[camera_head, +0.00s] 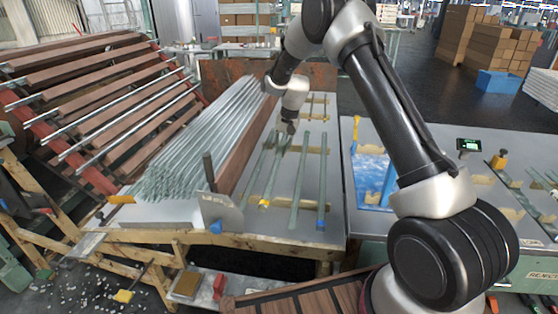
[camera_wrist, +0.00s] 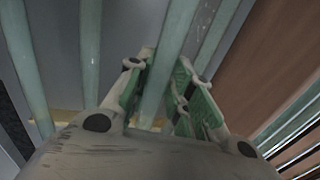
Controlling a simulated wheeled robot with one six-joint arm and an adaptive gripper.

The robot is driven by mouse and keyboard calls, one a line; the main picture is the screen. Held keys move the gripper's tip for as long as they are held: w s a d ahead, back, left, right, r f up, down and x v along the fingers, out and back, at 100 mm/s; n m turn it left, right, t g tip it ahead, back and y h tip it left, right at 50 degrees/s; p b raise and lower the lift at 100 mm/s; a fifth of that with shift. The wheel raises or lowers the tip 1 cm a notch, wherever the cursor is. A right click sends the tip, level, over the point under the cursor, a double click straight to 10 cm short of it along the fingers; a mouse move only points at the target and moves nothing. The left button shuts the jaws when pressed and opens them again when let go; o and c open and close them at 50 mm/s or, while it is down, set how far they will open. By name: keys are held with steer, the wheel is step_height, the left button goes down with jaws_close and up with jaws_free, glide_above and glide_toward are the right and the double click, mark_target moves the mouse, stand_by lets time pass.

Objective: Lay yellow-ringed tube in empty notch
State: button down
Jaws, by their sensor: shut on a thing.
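The yellow-ringed tube (camera_head: 271,180) is a pale green glass tube with a yellow band near its front end. It slants over the right part of the grey table, and its far end runs up to my gripper (camera_head: 288,130). In the wrist view my gripper (camera_wrist: 163,90) has its green-padded fingers on both sides of a tube (camera_wrist: 158,88), shut on it. The yellow band is not visible in the wrist view. Other tubes lie beside it, including a blue-ended one (camera_head: 322,185). I cannot tell which notch is empty.
A large stack of clear tubes (camera_head: 205,140) lies to the left, beside a brown board (camera_head: 245,150). A slatted rack (camera_head: 100,95) stands at the far left. A second table with a blue panel (camera_head: 371,178) is to the right.

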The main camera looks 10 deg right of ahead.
steer(key=shift+d+f, duration=0.1)
steer(key=shift+f, duration=1.95)
steer(key=shift+f, duration=0.1)
steer(key=shift+f, duration=0.4)
steer(key=shift+f, duration=0.1)
steer(key=c, duration=1.3)
jaws_free()
steer(key=shift+o, duration=0.2)
